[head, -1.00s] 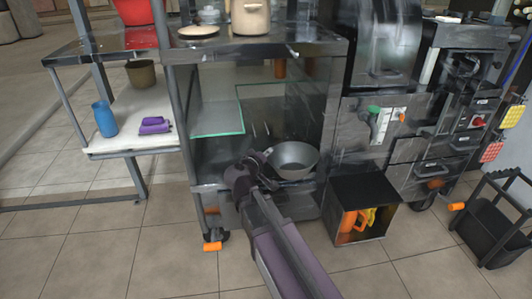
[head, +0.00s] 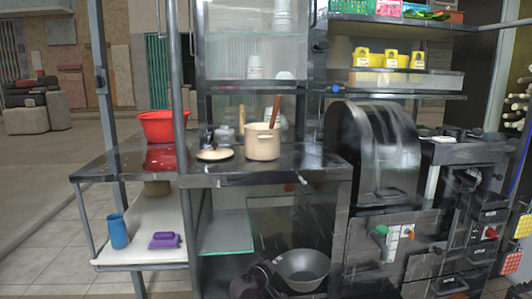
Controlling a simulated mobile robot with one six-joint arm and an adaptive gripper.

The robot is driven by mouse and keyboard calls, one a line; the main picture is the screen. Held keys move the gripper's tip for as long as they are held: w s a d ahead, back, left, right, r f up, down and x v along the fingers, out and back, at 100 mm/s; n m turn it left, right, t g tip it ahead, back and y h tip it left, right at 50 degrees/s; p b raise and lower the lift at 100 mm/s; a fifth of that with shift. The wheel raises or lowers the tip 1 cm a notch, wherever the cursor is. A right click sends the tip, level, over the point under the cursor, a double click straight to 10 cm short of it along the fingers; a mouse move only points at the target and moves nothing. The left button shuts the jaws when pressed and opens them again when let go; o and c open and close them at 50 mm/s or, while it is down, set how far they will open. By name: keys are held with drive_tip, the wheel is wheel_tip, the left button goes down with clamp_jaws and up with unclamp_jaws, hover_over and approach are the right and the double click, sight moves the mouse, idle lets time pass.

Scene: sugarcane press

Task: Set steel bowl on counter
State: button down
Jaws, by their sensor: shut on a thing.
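The steel bowl (head: 303,268) is a wide grey bowl, upright, inside the lower part of the cart at the bottom of the head view. My gripper (head: 283,288) is at the bowl's left near side and is shut on its rim; the fingertips are small and partly cut off by the frame's lower edge. The dark counter (head: 318,166) is above the bowl. A beige pot (head: 262,143) with a wooden spoon and a pale lid (head: 215,155) stand on it.
A glass shelf (head: 225,232) is left of the bowl, under the counter. A red basin (head: 163,126) stands on the left side table. A dark metal press (head: 375,150) stands at the counter's right. The counter's right front is clear.

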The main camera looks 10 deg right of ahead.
drive_tip(key=shift+r+p, duration=1.45)
drive_tip(key=shift+r, duration=0.5)
